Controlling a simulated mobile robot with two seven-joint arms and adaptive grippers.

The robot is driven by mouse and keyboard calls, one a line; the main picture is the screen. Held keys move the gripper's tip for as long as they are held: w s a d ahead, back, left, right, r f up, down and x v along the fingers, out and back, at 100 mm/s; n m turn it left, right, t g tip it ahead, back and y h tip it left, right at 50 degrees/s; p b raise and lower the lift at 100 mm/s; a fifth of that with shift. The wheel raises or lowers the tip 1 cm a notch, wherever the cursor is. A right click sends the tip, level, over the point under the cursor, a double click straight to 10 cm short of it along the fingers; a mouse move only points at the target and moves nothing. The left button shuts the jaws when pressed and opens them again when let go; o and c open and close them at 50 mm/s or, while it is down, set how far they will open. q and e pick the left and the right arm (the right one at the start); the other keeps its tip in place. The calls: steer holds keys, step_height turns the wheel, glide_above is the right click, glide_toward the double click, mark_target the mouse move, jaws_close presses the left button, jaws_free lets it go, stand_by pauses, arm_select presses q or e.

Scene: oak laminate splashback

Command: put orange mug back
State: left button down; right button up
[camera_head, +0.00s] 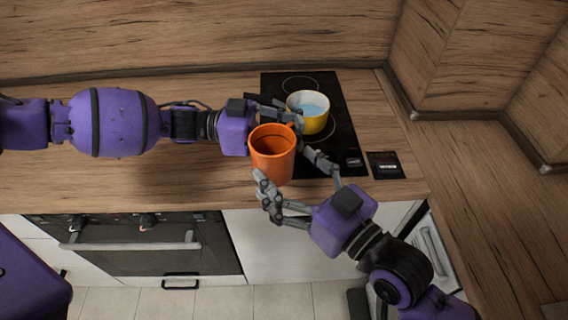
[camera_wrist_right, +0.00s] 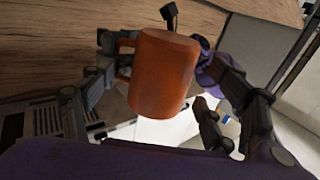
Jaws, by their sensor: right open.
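The orange mug (camera_head: 272,160) is upright in the head view, off the counter near its front edge. My left gripper (camera_head: 275,112) is at the mug's far side and rim, with its fingers partly hidden behind the mug; it appears shut on it. My right gripper (camera_head: 296,183) is open, its fingers spread on the near and right sides of the mug. In the right wrist view the mug (camera_wrist_right: 163,75) sits between the open right fingers (camera_wrist_right: 155,95), its handle toward the left. I cannot tell whether the right fingers touch it.
A yellow pot (camera_head: 317,121) with pale blue inside stands on the black cooktop (camera_head: 345,140), close behind the mug. An oven (camera_head: 150,242) is under the counter. The wooden counter (camera_head: 190,185) is clear on the left. The wooden splashback (camera_head: 200,35) rises behind.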

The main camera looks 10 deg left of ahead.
steer(key=shift+x, duration=0.85)
steer(key=shift+c, duration=0.2)
